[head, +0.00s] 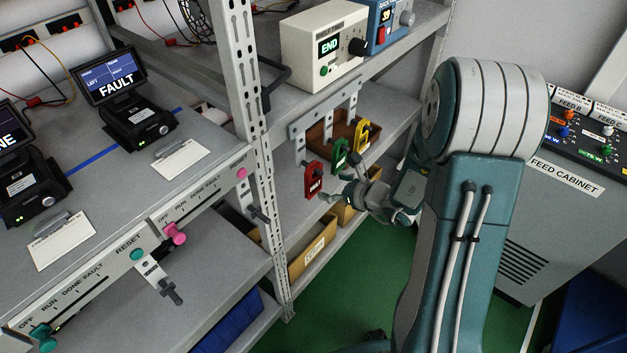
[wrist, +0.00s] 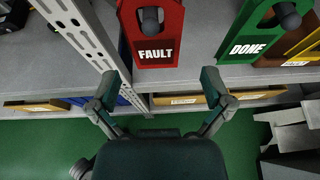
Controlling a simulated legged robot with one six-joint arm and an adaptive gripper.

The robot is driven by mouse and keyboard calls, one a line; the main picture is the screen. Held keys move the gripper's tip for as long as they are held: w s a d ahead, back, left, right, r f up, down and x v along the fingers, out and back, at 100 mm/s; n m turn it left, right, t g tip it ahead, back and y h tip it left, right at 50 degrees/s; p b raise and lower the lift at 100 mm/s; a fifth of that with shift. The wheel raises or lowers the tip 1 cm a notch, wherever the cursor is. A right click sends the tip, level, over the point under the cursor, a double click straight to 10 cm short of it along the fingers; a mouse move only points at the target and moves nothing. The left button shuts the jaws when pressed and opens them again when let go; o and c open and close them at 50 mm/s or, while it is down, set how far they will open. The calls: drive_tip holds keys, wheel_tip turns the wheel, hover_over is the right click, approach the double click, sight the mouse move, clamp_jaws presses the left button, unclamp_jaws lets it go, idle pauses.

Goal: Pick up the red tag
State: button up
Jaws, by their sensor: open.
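The red tag (head: 314,180) hangs on a hook below the shelf rail in the head view, left of a green tag (head: 341,154) and a yellow tag (head: 362,137). In the wrist view the red tag (wrist: 156,35) reads FAULT and hangs on a dark round peg through its hole. The green tag (wrist: 252,35) reads DONE, to its right. My gripper (wrist: 165,88) is open and empty in the wrist view, its fingertips on either side of and below the red tag's lower edge, apart from it. In the head view my gripper (head: 336,197) is beside the red tag, partly hidden by my arm.
A perforated metal upright (wrist: 82,35) stands left of the red tag. A rail (head: 325,108) carries the hooks. Below are cardboard bins (head: 312,250). A beige END unit (head: 325,45) sits on the shelf above. The green floor (head: 350,290) is open in front.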

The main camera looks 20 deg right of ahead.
sight(315, 180)
drive_tip(key=x, duration=0.6)
drive_tip(key=shift+s+a+r, duration=0.15)
drive_tip(key=shift+a, duration=0.2)
drive_tip(key=shift+c, duration=0.3)
drive_tip(key=c, duration=0.9)
drive_tip(key=shift+o, duration=0.2)
drive_tip(key=shift+r, duration=0.1)
drive_tip(key=shift+r, duration=0.2)
drive_tip(key=s+d, duration=1)
drive_tip(key=s, duration=0.5)
drive_tip(key=shift+d+r, duration=0.2)
drive_tip(key=shift+r, duration=0.25)
